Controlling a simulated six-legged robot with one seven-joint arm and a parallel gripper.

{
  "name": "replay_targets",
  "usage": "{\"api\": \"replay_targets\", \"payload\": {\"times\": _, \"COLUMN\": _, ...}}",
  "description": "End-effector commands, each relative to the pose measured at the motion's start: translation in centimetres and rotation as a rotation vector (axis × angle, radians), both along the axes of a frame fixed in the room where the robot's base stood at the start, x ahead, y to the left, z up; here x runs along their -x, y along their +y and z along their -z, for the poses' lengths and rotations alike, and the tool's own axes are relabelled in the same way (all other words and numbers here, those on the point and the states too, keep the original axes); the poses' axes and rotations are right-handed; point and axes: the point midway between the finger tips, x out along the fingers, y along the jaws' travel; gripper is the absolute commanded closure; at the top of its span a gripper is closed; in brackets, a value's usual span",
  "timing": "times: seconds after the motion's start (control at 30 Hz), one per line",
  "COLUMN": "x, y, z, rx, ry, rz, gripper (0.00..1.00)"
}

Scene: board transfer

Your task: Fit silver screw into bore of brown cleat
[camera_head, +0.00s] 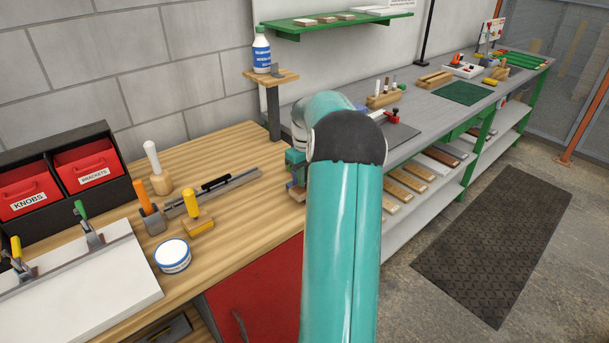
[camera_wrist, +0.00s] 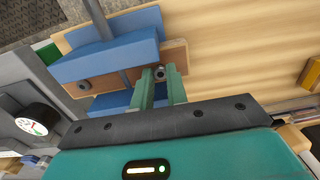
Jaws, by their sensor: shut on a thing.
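In the wrist view, my gripper (camera_wrist: 161,80) is shut on the silver screw (camera_wrist: 159,71), whose small round end shows between the teal fingertips. The brown cleat (camera_wrist: 173,55) lies between blue clamp pads (camera_wrist: 110,47). A round, dark-centred spot (camera_wrist: 84,86) near the cleat's left end looks like a bore. The fingertips and screw are close to the cleat's right part; I cannot tell whether the screw touches it or sits in a bore. In the head view, my arm hides the fingertips, the screw and most of the cleat.
In the head view, the wooden bench (camera_head: 240,150) holds a yellow-handled tool (camera_head: 190,203), a round white tub (camera_head: 173,256) and a long metal bar tool (camera_head: 230,188) left of my arm. A post with a bottle (camera_head: 261,50) stands behind. The grey bench (camera_head: 430,115) extends right.

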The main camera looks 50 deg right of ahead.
Motion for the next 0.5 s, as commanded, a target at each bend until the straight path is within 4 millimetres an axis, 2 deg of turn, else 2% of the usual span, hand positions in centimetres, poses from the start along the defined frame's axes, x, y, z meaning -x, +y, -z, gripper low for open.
{"api": "replay_targets", "payload": {"times": 0.37, "x": 0.03, "y": 0.03, "z": 0.77, "rx": -0.001, "ry": 0.001, "rz": 0.000, "gripper": 1.00}}
{"api": "replay_targets", "payload": {"times": 0.4, "x": 0.03, "y": 0.02, "z": 0.81, "rx": -0.001, "ry": 0.001, "rz": 0.000, "gripper": 0.83}}
{"api": "replay_targets", "payload": {"times": 0.5, "x": 0.04, "y": 0.02, "z": 0.80, "rx": -0.001, "ry": 0.001, "rz": 0.000, "gripper": 0.63}}
